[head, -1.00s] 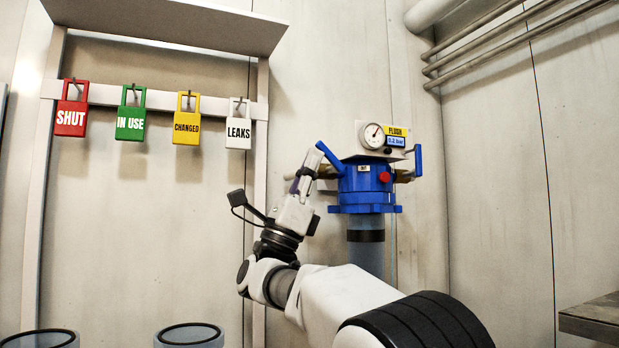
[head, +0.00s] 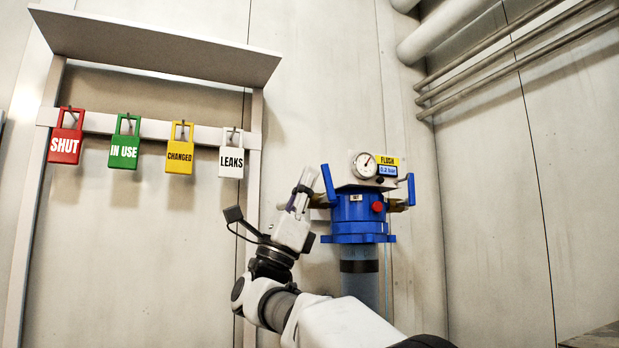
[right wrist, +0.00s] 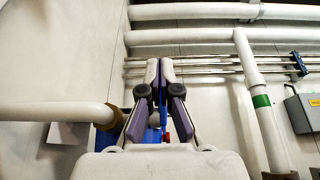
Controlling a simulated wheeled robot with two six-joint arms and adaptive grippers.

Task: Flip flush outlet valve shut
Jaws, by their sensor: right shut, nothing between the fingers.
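A blue filter head (head: 357,213) stands on a grey pipe and has one blue lever on each side. The left lever (head: 329,186) stands nearly upright, leaning slightly left at its top. The right lever (head: 411,190) is upright. No readable label tells which one is the flush outlet valve. My right gripper (head: 308,178) is shut and empty, just left of the left lever; I cannot tell if they touch. In the right wrist view its fingers (right wrist: 160,66) are together, with blue parts (right wrist: 152,136) partly hidden behind them. My left gripper is not in view.
A gauge (head: 364,165) and a yellow FLUSH label (head: 388,161) top the head; a red knob (head: 377,207) is on its front. Padlocks, including a white LEAKS one (head: 231,162), hang from a rail at left. Pipes (head: 517,60) run along the right wall.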

